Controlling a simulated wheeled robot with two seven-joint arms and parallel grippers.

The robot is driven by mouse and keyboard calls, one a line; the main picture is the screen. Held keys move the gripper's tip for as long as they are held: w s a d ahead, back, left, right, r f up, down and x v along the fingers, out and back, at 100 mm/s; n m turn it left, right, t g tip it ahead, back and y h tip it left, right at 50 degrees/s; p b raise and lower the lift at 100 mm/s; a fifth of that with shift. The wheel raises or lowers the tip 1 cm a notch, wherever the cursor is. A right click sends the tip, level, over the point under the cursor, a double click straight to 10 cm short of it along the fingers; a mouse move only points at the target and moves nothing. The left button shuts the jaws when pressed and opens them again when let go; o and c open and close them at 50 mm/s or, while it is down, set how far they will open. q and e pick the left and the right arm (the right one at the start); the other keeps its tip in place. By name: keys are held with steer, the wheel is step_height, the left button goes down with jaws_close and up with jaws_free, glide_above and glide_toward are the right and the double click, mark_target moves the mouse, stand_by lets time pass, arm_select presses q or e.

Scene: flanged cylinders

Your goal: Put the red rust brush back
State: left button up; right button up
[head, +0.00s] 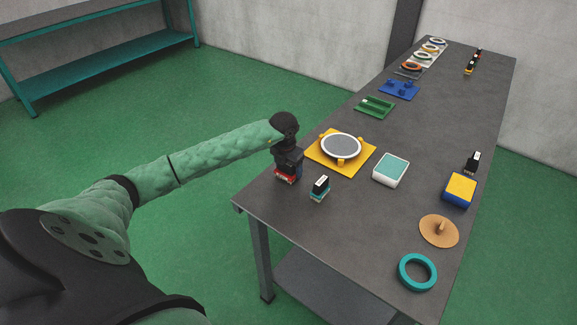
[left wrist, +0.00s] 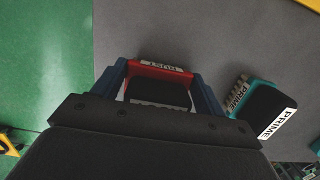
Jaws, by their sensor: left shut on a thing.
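My left gripper (head: 288,170) is shut on the red rust brush (head: 284,179) near the left edge of the table. In the left wrist view the red brush (left wrist: 139,70), black in the middle and labelled RUST, sits between the blue fingers of the gripper (left wrist: 160,82). I cannot tell whether the brush touches the table top. The teal brush labelled PRIME (head: 320,188) stands just to its right, apart from it; it also shows in the left wrist view (left wrist: 264,108). My right gripper is not in view.
The grey table (head: 290,212) also bears a yellow plate with a grey disc (head: 340,146), a teal-topped white block (head: 391,169), a yellow-and-blue block (head: 460,188), another black-topped brush (head: 473,161), a tan disc (head: 439,231) and a teal ring (head: 417,272). The near left table top is bare.

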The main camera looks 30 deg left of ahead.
arm_select(q)
steer(key=o, duration=1.2)
steer(key=shift+o, duration=0.3)
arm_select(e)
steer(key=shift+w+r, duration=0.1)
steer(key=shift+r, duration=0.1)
